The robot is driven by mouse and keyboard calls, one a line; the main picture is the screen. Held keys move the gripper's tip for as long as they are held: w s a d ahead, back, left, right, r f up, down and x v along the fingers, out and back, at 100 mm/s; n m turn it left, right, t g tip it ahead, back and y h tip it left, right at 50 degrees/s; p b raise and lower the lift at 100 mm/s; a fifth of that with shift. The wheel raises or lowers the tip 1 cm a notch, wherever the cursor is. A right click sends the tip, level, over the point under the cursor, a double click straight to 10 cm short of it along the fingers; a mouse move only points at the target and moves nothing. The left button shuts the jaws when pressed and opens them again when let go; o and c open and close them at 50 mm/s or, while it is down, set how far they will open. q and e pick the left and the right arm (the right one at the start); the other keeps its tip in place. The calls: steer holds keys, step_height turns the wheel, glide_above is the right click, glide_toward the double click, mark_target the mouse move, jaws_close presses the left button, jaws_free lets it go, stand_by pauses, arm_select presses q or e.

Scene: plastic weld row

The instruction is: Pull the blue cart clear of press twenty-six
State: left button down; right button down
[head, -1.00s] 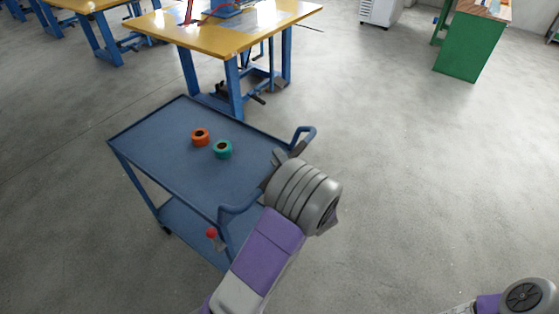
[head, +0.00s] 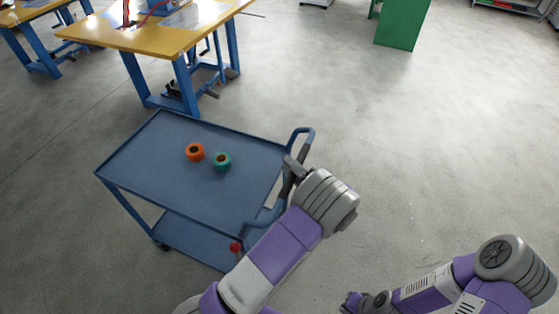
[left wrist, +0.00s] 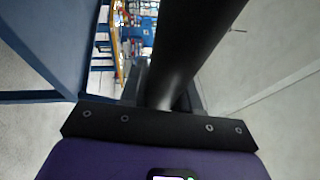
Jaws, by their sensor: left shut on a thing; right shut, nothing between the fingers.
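The blue cart (head: 150,165) stands left of centre in the head view, with a flat top tray and a lower shelf (head: 190,240). Its raised handle (head: 303,137) is on the right end. My left gripper (head: 291,172) is shut on the handle bar, its fingers partly hidden by the wrist. In the left wrist view the dark handle bar (left wrist: 195,45) runs up from the gripper. A yellow-topped bench with blue legs (head: 180,38) stands just beyond the cart's far edge; I cannot read a press number. My right gripper (head: 347,302) is shut and empty at the bottom edge.
An orange roll (head: 195,152) and a teal roll (head: 222,161) lie on the cart's top. Another yellow bench (head: 25,12) is at far left. A green cabinet (head: 402,25) stands far right. The floor right of the cart is open.

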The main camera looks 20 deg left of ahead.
arm_select(q)
steer(key=shift+d, duration=0.4)
steer(key=shift+a, duration=0.15)
steer(key=c, duration=0.9)
jaws_free()
steer(key=v, duration=0.7)
steer(key=shift+s+d+p, duration=0.15)
steer(key=shift+d+p, duration=0.15)
steer(key=shift+p, duration=0.1)
steer(key=shift+f, duration=0.15)
